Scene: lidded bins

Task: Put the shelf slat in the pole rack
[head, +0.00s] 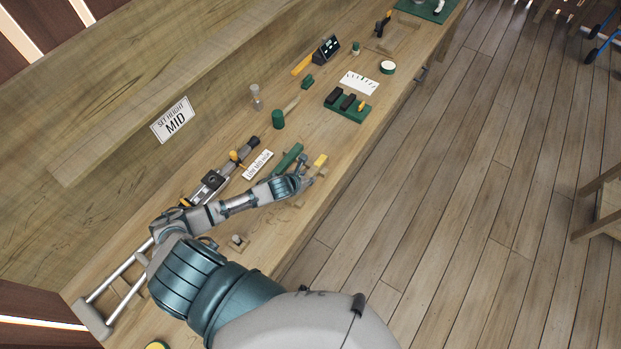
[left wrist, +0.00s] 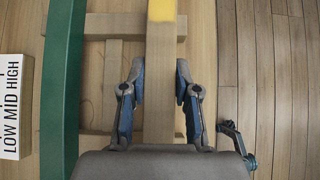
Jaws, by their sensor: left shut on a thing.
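The shelf slat (left wrist: 158,48) is a wooden bar with a yellow end. It runs straight between the fingers of my left gripper (left wrist: 160,85), which is shut on it. In the head view the slat's yellow end (head: 320,160) shows just past my left gripper (head: 309,178), near the bench's front edge. A frame with two metal poles (head: 128,266) and a grey end piece lies at the bench's lower left; it looks like the pole rack. My arm hides part of it. My right gripper is not in view.
A green bar (left wrist: 62,90) lies left of the slat, over wooden cross pieces (left wrist: 104,24). A LOW MID HIGH label (head: 257,164) is beside it. A sign (head: 172,119) on the back panel reads SET HEIGHT MID. A green holder (head: 348,107) with dark blocks stands farther along the bench.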

